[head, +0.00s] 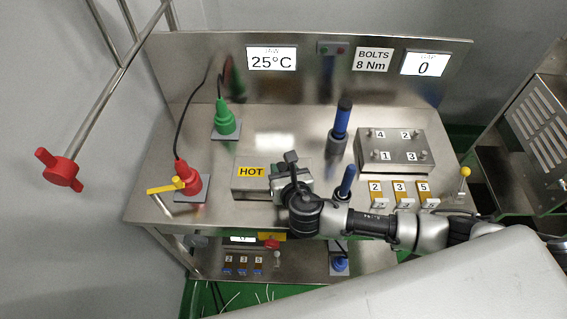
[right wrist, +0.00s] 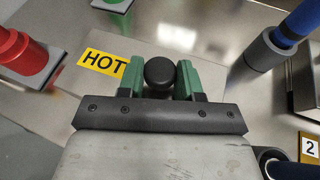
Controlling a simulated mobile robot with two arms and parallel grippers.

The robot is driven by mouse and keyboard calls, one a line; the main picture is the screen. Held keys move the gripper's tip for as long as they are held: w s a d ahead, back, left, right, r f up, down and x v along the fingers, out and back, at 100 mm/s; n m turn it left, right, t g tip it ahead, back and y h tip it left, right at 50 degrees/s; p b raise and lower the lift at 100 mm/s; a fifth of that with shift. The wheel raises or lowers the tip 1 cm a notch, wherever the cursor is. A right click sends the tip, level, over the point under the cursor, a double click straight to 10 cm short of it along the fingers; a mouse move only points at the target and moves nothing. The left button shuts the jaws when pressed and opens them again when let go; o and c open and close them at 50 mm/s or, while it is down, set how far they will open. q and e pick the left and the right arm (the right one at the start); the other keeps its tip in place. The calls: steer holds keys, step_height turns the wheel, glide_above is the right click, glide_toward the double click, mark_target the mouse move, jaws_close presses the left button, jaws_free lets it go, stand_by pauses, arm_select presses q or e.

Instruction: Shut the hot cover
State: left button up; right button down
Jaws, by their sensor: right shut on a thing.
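The hot cover (head: 245,187) is a low metal box lid with a yellow HOT label (head: 251,171), lying flat on the steel bench left of my right arm. In the right wrist view the cover (right wrist: 140,60) fills the middle, with its label (right wrist: 104,64) left of the fingers. My right gripper (right wrist: 160,80) has its green fingers shut on a round black knob (right wrist: 160,72) over the cover. In the head view the right gripper (head: 292,178) is over the cover's right part and hides it. I cannot tell whether the cover is fully closed. My left gripper is not in view.
A red plug (head: 187,180) with a yellow lever and a green plug (head: 225,122) stand left of the cover. Blue-handled tools (head: 341,122) stand to its right. A numbered bolt plate (head: 392,150) and several numbered tags (head: 399,190) are farther right.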

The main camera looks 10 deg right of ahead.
steer(key=shift+s+a+f, duration=0.1)
steer(key=shift+s+f, duration=0.2)
steer(key=shift+f, duration=0.1)
steer(key=c, duration=1.2)
jaws_free()
steer(key=o, duration=0.4)
steer(key=shift+w, duration=0.1)
steer(key=shift+o, duration=0.2)
steer(key=shift+r, duration=0.15)
steer(key=v, duration=1)
steer(key=shift+s+r+b, duration=0.2)
steer(key=shift+s+b, duration=0.1)
